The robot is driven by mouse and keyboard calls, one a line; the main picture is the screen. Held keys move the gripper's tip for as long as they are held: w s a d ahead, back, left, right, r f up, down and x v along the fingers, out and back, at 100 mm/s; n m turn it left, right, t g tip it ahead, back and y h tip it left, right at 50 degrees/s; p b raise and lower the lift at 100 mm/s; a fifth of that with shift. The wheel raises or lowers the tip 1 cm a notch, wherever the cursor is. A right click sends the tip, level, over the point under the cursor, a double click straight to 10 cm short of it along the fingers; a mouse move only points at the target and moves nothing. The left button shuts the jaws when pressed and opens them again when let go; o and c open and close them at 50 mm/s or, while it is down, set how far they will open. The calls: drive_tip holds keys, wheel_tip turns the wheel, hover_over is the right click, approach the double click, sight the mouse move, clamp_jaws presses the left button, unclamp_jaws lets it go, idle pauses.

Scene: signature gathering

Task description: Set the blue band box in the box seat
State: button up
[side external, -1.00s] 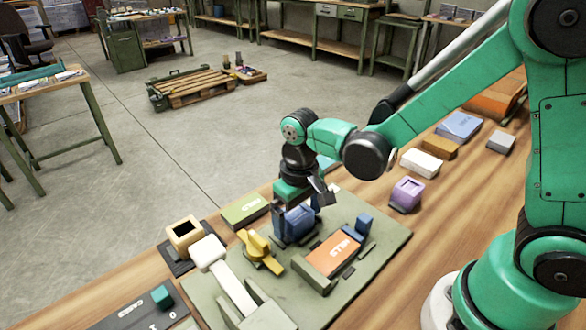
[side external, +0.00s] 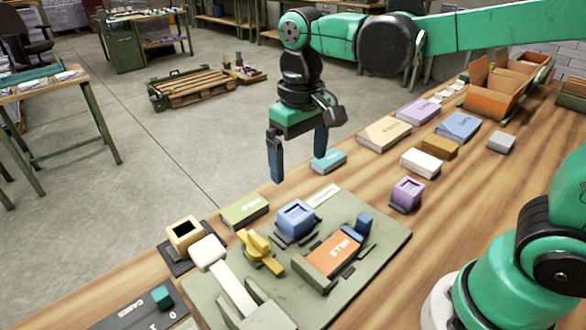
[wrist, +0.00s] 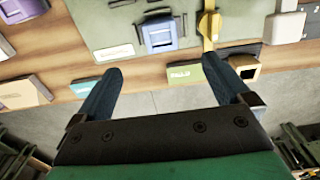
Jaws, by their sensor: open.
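The blue band box (side external: 296,217), light blue with a recessed top, sits upright on the green board (side external: 385,238) among dark low seat pieces. It also shows in the wrist view (wrist: 160,34), with dark edging close around it. I cannot tell whether it is fully down in the seat. My gripper (side external: 298,168) is open and empty, raised above and beyond the box, with its two blue fingers pointing down. In the wrist view my gripper (wrist: 162,70) has nothing between its fingers, and the box lies ahead of the fingertips.
Space above the board is clear.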

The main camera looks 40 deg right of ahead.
drive_tip(key=s+d+f+t, duration=0.1)
drive_tip(key=s+d+t, duration=0.2)
drive_tip(key=d+t, duration=0.2)
drive_tip(key=shift+s+d+t, duration=0.25)
drive_tip(key=shift+s+t, duration=0.1)
drive_tip(key=shift+t, duration=0.75)
drive_tip(key=shift+f, duration=0.1)
